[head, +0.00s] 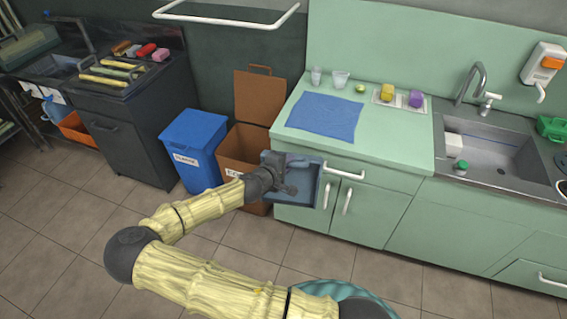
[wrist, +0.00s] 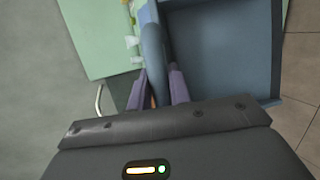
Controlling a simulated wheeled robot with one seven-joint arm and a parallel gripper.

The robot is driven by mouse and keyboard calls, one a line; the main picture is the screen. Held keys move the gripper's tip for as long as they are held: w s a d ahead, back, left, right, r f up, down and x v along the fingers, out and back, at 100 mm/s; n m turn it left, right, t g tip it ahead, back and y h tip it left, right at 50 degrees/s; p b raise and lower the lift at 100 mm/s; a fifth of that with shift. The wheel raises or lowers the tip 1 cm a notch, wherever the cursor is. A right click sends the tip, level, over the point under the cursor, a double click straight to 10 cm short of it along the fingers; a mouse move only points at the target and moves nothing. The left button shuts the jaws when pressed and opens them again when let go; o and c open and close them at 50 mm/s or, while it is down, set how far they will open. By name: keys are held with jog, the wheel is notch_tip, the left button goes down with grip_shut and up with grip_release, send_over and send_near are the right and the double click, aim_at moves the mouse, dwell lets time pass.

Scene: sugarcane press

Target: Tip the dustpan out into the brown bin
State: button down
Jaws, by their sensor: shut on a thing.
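My gripper (head: 283,176) is shut on the handle of a blue-grey dustpan (head: 307,192). The dustpan is held up in front of the green cabinet, to the right of the brown bin (head: 240,146). The bin's brown lid (head: 259,96) stands open against the wall. My gripper covers part of the bin's front and label. In the wrist view the handle runs between the two fingers (wrist: 161,88), and the pan (wrist: 215,50) lies to the right with its walls showing. I see no debris in it, but the pan's inside is only partly in view.
A blue bin (head: 194,147) stands directly left of the brown bin. The green counter (head: 392,140) on the right carries a blue cloth (head: 325,116), cups and sponges. A dark stove unit (head: 125,120) is at the left.

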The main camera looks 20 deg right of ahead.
notch_tip(320, 180, down, 13)
jog(key=s+d+n+t+y+b, duration=0.2)
jog(key=n+t+y+b, duration=0.2)
jog(key=b, duration=0.8)
jog(key=shift+s+r+n+y, duration=0.2)
jog(key=shift+s+n+y, duration=0.15)
jog(key=shift+n+y, duration=0.8)
